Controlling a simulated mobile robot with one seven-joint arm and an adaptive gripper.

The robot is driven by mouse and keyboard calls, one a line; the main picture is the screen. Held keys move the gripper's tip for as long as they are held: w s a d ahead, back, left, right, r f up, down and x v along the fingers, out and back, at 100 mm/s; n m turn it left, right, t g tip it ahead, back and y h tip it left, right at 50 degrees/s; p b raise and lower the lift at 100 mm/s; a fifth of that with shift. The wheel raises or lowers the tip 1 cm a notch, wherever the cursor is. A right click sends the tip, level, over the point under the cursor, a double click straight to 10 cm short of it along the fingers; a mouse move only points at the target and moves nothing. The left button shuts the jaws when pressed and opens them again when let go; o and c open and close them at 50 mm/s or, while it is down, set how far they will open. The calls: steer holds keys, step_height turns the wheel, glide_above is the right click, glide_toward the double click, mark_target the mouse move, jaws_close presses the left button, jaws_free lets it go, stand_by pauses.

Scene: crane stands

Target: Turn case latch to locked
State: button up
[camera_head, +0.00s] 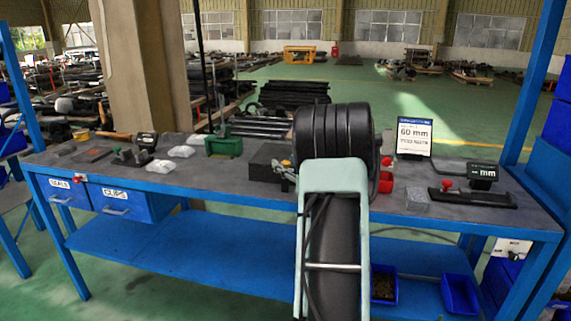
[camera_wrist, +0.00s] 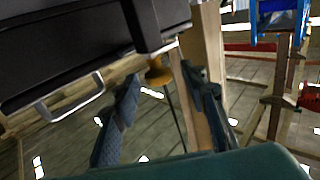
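A dark case (camera_wrist: 85,50) fills the upper left of the wrist view, with a pale metal handle (camera_wrist: 72,100) on its face. A small orange-yellow latch knob (camera_wrist: 158,72) sticks out near the case's right end. My gripper (camera_wrist: 160,80) is open, its two dark fingers on either side of the knob. Whether either finger touches the knob I cannot tell. In the head view a black box (camera_head: 266,162), which looks like the case, stands on the bench left of my arm. My arm hides part of that area, and the latch's position is not readable.
The blue workbench (camera_head: 130,183) holds a green box (camera_head: 223,146), white packets, and tools at left. At right are a 60 mm sign (camera_head: 413,125), a red cup (camera_head: 386,182), a grey block (camera_head: 417,199) and a black tool (camera_head: 472,197). Blue posts stand at both ends.

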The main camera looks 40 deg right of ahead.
steer(key=shift+w, duration=0.65)
jaws_close()
